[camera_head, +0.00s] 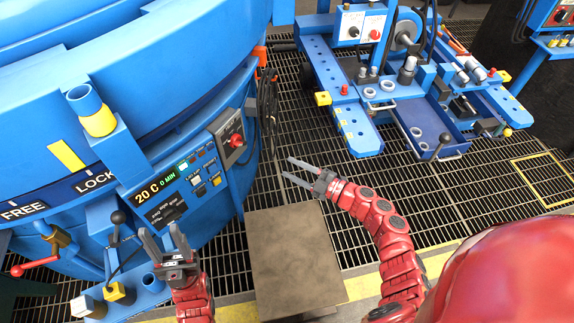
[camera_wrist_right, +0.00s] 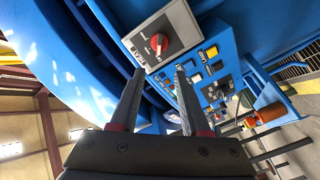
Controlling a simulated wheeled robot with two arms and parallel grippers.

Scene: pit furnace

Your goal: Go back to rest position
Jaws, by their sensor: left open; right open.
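My left gripper (camera_head: 163,244) is open and empty in the head view, pointing up in front of the blue furnace (camera_head: 150,60). My right gripper (camera_head: 288,171) is open and empty, pointing left above the floor grating, to the right of the furnace's control panel (camera_head: 190,180). In the right wrist view the fingers of the right gripper (camera_wrist_right: 155,90) stand apart with nothing between them. Beyond them show a red rotary knob (camera_wrist_right: 157,44) on a grey box and several panel buttons.
A brown flat-topped stand (camera_head: 293,262) is below and between my arms. A blue wheeled cart (camera_head: 420,110) with tools stands at the back right. A lever with a red knob (camera_head: 35,264) and a black-knobbed lever (camera_head: 117,225) stick out at the left. Open grating lies right of my right arm.

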